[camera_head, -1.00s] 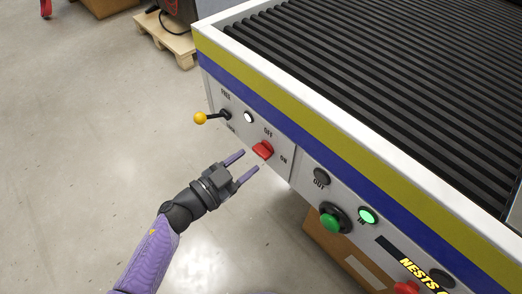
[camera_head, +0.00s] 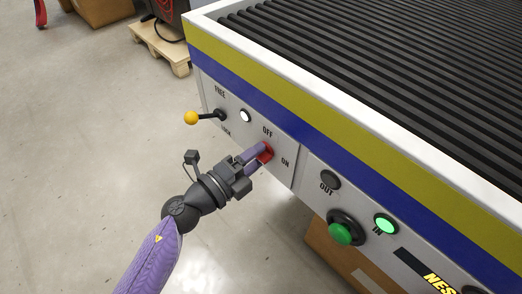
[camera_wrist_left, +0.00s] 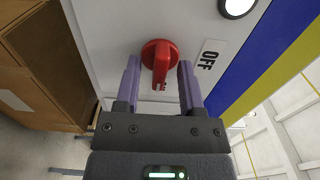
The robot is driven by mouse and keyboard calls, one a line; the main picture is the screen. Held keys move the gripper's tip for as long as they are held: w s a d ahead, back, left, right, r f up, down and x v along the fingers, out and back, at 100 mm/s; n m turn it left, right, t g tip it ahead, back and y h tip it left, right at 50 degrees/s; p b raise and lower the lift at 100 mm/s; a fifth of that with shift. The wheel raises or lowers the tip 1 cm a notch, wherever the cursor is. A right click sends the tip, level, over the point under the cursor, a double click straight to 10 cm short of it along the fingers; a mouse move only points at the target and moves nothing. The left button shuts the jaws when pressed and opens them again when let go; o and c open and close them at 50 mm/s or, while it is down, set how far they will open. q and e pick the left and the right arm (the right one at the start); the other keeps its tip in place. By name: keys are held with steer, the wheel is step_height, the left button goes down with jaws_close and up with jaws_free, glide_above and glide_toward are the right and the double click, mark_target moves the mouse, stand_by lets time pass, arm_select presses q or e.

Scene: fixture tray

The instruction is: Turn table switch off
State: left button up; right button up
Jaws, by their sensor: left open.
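The red rotary switch (camera_head: 266,151) sits on the white front panel of the table, between the OFF and ON labels. In the left wrist view the red switch (camera_wrist_left: 160,62) has a round base and a raised handle, with the OFF label on its right. My left gripper (camera_head: 259,153) is at the switch with its purple fingers open. In the left wrist view one finger of the left gripper (camera_wrist_left: 158,80) is on each side of the handle, with gaps showing. In the head view the fingers partly cover the switch.
A yellow-knobbed lever (camera_head: 192,118) and a white lamp (camera_head: 245,115) are left of the switch. A black button (camera_head: 330,179), a green button (camera_head: 341,233) and a lit green lamp (camera_head: 386,223) are right. A cardboard box (camera_head: 330,255) stands below the panel.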

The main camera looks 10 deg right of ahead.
arm_select(q)
jaws_close()
steer(key=n+p, duration=0.3)
steer(key=n, duration=0.2)
steer(key=shift+n, duration=0.4)
